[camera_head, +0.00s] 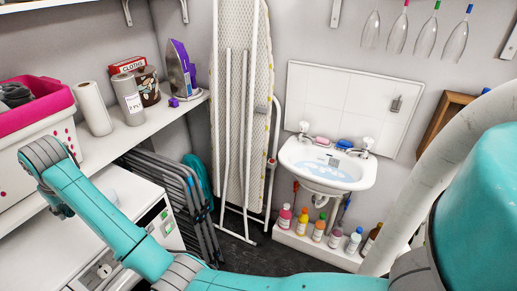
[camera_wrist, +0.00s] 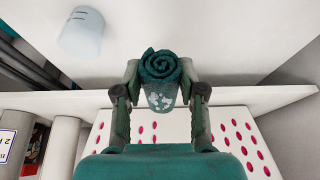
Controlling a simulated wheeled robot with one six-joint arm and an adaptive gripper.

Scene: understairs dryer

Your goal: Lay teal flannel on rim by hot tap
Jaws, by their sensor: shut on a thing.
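The teal flannel (camera_wrist: 162,68) is rolled up, its spiral end facing up in the wrist view, with a pale patterned patch low on its side. My gripper (camera_wrist: 160,88) is shut on it, a finger on each side. In the head view the gripper and flannel cannot be made out. The white basin (camera_head: 346,184) stands against the back wall, with water in its bowl.
A pink-rimmed white basket (camera_head: 40,122) is on the left shelf; its dotted side shows in the wrist view (camera_wrist: 175,128). An ironing board (camera_head: 262,70) stands left of the basin. Several bottles (camera_head: 319,228) line the ledge below. The basin's front rim looks clear.

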